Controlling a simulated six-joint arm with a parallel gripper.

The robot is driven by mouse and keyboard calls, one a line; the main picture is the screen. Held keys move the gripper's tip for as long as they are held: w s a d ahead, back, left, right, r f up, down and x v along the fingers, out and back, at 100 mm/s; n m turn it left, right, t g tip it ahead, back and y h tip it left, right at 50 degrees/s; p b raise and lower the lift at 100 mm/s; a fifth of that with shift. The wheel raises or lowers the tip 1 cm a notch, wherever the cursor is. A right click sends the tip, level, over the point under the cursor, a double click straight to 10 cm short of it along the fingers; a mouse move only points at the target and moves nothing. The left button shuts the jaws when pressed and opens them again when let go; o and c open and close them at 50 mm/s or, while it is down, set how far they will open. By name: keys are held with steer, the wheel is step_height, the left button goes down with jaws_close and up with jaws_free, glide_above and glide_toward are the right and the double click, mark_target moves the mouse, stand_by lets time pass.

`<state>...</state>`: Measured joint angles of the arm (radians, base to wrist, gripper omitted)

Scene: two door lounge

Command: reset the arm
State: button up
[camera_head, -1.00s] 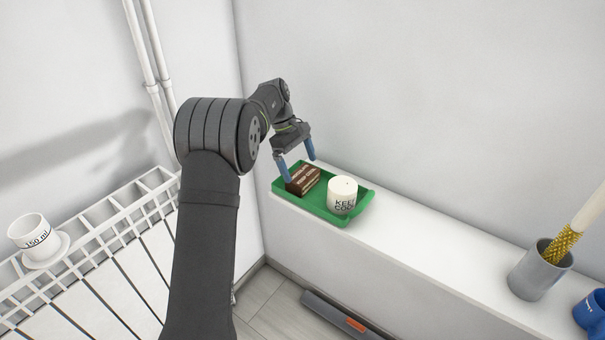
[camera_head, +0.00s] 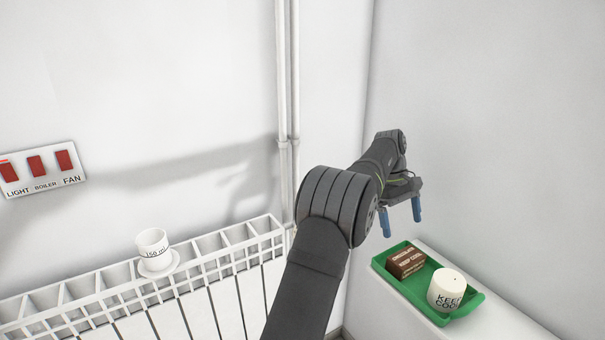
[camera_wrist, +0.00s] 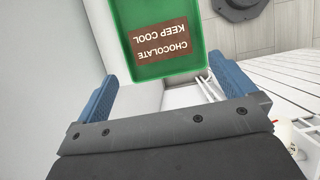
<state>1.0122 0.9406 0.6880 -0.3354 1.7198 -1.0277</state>
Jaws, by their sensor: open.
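My gripper (camera_head: 402,217) is open and empty, with its two blue fingers apart and pointing down. It hangs in the air above the far end of the green tray (camera_head: 463,313), clear of it. In the wrist view my gripper (camera_wrist: 168,92) shows a blue finger on each side with nothing between them. A brown chocolate box (camera_head: 405,262) lies in the tray, and its "CHOCOLATE KEEP COOL" label shows in the wrist view (camera_wrist: 162,45). A white "KEEP COOL" cup (camera_head: 446,291) stands in the tray beside the box.
The tray sits on a white ledge (camera_head: 505,324) along the right wall. A white radiator (camera_head: 110,292) at left bears a "150 ml" cup (camera_head: 152,243) on a saucer (camera_head: 160,267). White pipes (camera_head: 288,110) run up near the corner. A red switch panel (camera_head: 40,168) is on the left wall.

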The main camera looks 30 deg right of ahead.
mark_target(407, 256)
steer(key=x, duration=1.1)
steer(key=shift+f, duration=0.1)
steer(key=shift+r, duration=1.95)
steer(key=shift+f, duration=0.1)
